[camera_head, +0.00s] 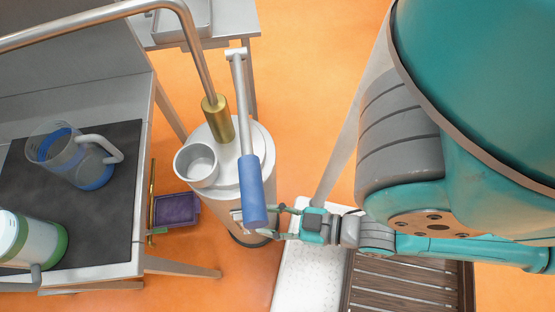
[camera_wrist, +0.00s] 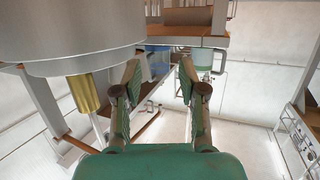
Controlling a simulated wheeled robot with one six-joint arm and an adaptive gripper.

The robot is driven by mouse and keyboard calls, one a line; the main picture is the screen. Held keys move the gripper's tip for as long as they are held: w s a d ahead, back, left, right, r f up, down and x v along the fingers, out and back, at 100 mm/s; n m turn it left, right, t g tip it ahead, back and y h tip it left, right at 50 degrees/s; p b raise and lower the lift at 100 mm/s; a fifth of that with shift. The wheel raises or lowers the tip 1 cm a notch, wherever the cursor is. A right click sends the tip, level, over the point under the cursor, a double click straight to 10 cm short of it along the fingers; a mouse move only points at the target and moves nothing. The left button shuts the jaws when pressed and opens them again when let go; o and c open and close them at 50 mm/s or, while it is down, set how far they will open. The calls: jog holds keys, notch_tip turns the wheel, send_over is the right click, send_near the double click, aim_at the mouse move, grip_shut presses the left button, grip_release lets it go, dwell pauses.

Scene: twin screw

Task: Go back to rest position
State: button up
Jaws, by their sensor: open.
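My gripper (camera_head: 278,222) is in the lower middle of the head view, with its fingers beside and partly behind the lower end of a blue handle (camera_head: 253,190). I cannot tell whether they touch it. In the wrist view my gripper (camera_wrist: 159,66) shows two fingers spread apart, with no object clearly held between them. My arm comes in from the right of the head view. The blue handle sits on a grey lever (camera_head: 238,95) over a white cylindrical stand (camera_head: 263,150).
A steel pot (camera_head: 197,164) and a brass-ended pipe (camera_head: 217,118) are at the stand. A bench at left holds a clear blue-based jug (camera_head: 78,160) and a green-white jug (camera_head: 32,240). A purple bin (camera_head: 176,210) is on the floor. Orange floor is open at top centre.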

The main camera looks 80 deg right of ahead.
jog(key=shift+s+d+r+h, duration=0.1)
jog(key=shift+s+r+h, duration=0.05)
jog(key=shift+s, duration=0.45)
jog(key=shift+s+d+r+h, duration=0.1)
jog(key=shift+s+r+h, duration=0.05)
jog(key=shift+s, duration=0.4)
jog(key=shift+o, duration=0.5)
